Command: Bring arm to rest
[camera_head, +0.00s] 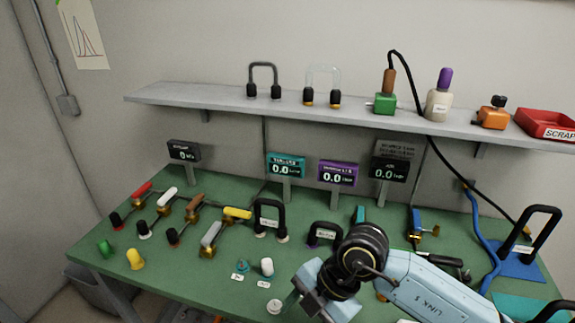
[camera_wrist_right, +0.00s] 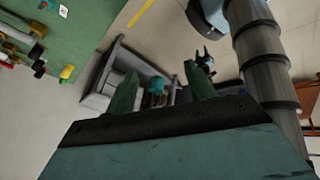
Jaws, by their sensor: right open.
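My right arm comes in from the right in the head view, over the front of the green bench (camera_head: 215,297). Its gripper (camera_head: 318,293) is near the bench's front edge, partly hidden behind its own wrist. In the right wrist view the two fingers stand apart, and the gripper (camera_wrist_right: 160,88) is open with nothing between them. Beyond the fingers are the floor and a grey structure. My left gripper is not in view.
A white-capped piece (camera_head: 267,267) and a small white disc (camera_head: 274,306) lie left of the gripper. Several coloured-handled tools and small displays (camera_head: 338,173) stand behind. A grey shelf (camera_head: 220,98) holds a red scrap tray (camera_head: 548,124).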

